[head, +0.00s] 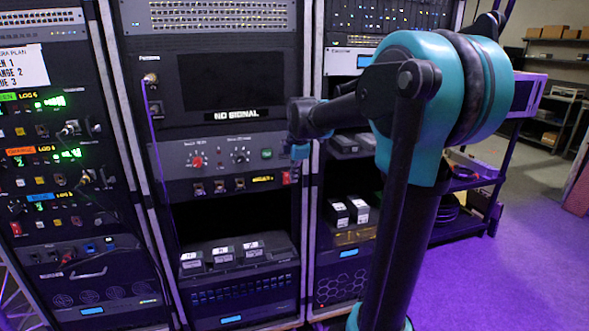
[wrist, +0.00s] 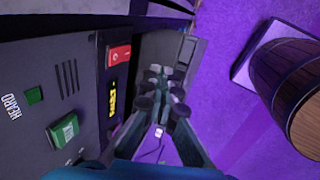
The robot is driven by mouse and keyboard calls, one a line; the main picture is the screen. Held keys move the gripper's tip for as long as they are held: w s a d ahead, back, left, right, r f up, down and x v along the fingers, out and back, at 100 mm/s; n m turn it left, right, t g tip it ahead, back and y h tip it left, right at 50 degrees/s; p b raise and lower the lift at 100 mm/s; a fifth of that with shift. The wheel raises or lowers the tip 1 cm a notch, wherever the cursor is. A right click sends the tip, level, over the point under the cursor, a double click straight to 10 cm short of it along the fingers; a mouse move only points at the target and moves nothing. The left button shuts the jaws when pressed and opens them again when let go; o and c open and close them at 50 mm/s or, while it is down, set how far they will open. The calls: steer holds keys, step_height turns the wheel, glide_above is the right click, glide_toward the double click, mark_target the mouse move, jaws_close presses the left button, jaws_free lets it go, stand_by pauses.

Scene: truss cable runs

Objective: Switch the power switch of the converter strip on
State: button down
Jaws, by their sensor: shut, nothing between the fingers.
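In the wrist view the red switch (wrist: 119,55) sits on the dark panel left of my gripper, next to the amber display (wrist: 113,98). I cannot tell the switch's position. My gripper (wrist: 163,82) is shut and empty, apart from the panel face, to the right of the switch in that view.
A wooden barrel (wrist: 287,75) stands on the right there. A purple cable (head: 158,150) hangs down the middle rack's left side. Open purple floor (head: 500,270) lies right.

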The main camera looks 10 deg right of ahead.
mark_target(287, 178)
steer(key=w+f, duration=0.5)
steer(key=shift+w+a, duration=0.25)
steer(key=shift+a, duration=0.05)
steer(key=shift+r, duration=0.1)
steer(key=shift+w, duration=0.1)
